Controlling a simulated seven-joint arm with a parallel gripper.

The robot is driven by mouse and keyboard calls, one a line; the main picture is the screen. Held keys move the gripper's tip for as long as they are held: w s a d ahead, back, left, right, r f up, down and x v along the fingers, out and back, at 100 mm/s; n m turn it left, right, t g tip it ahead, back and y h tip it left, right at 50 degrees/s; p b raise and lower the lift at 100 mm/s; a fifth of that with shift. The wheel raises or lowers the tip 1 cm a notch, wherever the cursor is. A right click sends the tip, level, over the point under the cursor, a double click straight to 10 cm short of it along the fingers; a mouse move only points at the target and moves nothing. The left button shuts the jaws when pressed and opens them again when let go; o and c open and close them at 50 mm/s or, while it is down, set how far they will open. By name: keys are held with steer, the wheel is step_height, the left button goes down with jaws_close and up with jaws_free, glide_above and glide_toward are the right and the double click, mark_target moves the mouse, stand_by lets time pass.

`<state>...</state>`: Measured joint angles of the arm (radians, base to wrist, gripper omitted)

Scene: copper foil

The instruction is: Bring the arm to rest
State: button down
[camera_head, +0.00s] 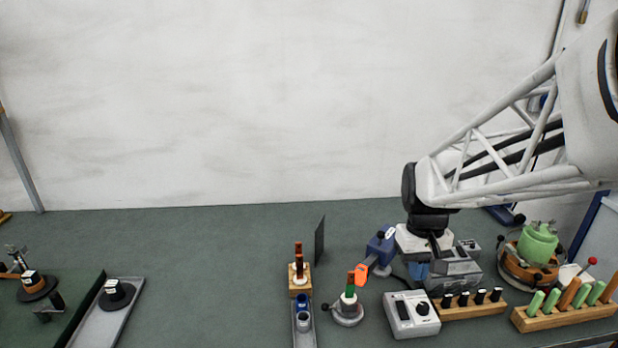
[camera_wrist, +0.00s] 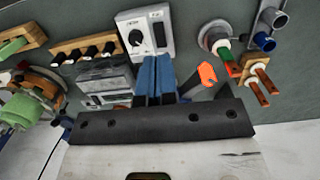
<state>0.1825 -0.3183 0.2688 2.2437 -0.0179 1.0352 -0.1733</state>
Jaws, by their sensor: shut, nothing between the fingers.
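My gripper (camera_head: 418,271) hangs from my arm at the right of the head view, pointing down over the bench. Its two blue fingers also show in the wrist view (camera_wrist: 154,72), side by side with their tips together and nothing between them. In the head view it is in front of a grey box-shaped device (camera_head: 456,279), partly covering it. The picture does not show clearly how high the fingertips are above the bench.
A white meter box (camera_head: 411,314) and a wooden rack with black-topped pieces (camera_head: 468,305) are close by. A blue tool with an orange end (camera_head: 380,248) stands left, a green pot (camera_head: 537,243) right. The bench's centre-left (camera_head: 215,265) is clear.

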steer(key=shift+r, duration=0.2)
stand_by(0.3)
steer(key=s+a+r+t, duration=0.1)
steer(key=s+a+r, duration=0.1)
steer(key=s+a, duration=0.2)
steer(key=s+a+r+t, duration=0.2)
steer(key=s+a+r, duration=0.1)
steer(key=s, duration=0.7)
steer(key=shift+s+a+t, duration=0.15)
steer(key=shift+a+t, duration=0.15)
steer(key=shift+a, duration=0.2)
